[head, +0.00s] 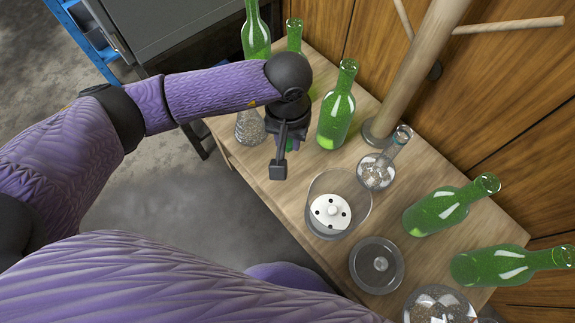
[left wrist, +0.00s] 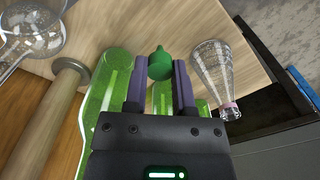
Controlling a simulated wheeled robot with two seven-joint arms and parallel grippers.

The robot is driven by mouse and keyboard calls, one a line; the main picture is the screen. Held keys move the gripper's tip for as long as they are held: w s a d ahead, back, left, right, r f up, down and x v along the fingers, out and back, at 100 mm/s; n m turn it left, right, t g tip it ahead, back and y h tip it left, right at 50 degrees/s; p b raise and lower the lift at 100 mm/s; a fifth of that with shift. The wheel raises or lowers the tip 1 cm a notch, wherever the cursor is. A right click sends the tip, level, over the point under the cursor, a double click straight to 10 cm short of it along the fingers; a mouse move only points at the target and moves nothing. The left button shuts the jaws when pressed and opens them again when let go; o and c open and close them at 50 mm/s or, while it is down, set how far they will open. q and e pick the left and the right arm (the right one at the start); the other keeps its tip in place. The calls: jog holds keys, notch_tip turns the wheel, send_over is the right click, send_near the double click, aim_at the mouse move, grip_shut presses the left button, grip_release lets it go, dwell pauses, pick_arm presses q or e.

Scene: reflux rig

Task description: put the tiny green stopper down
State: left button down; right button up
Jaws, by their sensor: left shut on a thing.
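The tiny green stopper (left wrist: 160,66) is held between the fingertips of my left gripper (left wrist: 158,80), which is shut on it. In the head view my left gripper (head: 284,158) hangs over the near left edge of the wooden table (head: 330,170), and only a bit of green shows at its fingers. My right gripper is not in view.
A conical glass flask (head: 250,128) is left of the gripper. A green bottle (head: 337,110) stands just right of it.

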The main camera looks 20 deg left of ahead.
pick_arm(q)
notch_tip(320, 180, down, 10)
jog(key=b, duration=0.5)
jog(key=shift+f+b, duration=0.1)
jog(key=shift+b, duration=0.2)
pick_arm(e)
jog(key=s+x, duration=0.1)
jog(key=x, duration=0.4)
pick_arm(q)
jog(key=shift+r, duration=0.25)
jog(key=shift+f, duration=0.15)
jog(key=shift+c, duration=2.2)
grip_release()
notch_tip(320, 180, up, 12)
jog(key=p, duration=0.7)
jog(key=shift+r, duration=0.2)
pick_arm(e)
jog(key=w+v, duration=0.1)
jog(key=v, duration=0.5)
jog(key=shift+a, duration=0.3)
